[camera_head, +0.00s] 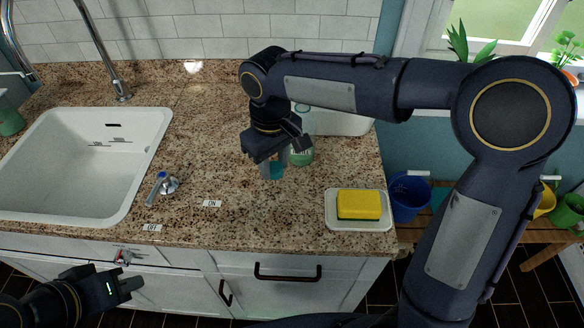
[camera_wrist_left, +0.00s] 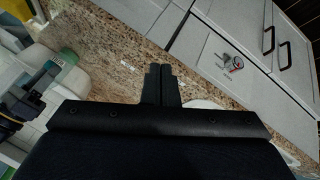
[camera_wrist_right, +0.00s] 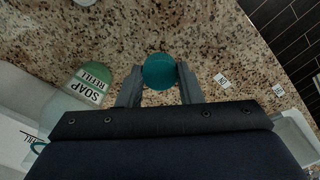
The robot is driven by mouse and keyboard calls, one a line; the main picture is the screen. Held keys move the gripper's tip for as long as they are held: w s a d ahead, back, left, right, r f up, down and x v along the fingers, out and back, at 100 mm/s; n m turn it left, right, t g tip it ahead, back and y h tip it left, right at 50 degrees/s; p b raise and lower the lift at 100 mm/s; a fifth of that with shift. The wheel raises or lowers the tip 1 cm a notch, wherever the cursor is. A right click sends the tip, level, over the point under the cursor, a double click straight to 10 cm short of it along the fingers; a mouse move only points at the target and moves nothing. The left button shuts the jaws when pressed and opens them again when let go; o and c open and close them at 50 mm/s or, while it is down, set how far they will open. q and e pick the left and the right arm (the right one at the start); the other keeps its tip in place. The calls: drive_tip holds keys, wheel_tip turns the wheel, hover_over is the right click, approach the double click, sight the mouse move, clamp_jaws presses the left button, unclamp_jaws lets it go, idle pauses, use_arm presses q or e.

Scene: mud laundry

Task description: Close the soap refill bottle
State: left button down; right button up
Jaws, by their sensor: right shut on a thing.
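The soap refill bottle (camera_head: 302,152) is pale green and stands upright on the granite counter, partly hidden behind my right gripper. Its label reading SOAP REFILL shows in the right wrist view (camera_wrist_right: 88,84). My right gripper (camera_head: 277,168) points down just in front of the bottle, shut on a round teal cap (camera_wrist_right: 159,71). The cap also shows in the head view (camera_head: 276,172), apart from the bottle. My left gripper (camera_head: 128,285) is low in front of the cabinets, away from the bottle. Its fingers are together and empty in the left wrist view (camera_wrist_left: 160,84).
A white sink (camera_head: 85,165) and a tap handle (camera_head: 163,187) lie to the left. A yellow sponge (camera_head: 359,204) sits on a white tray (camera_head: 340,221) at the front right. A white container (camera_head: 345,124) stands behind the bottle. The counter's middle is clear.

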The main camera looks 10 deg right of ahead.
drive_tip(key=s+a+r, duration=0.3)
drive_tip(key=a, duration=0.3)
drive_tip(key=shift+s+a, duration=0.25)
drive_tip(key=shift+a, duration=0.05)
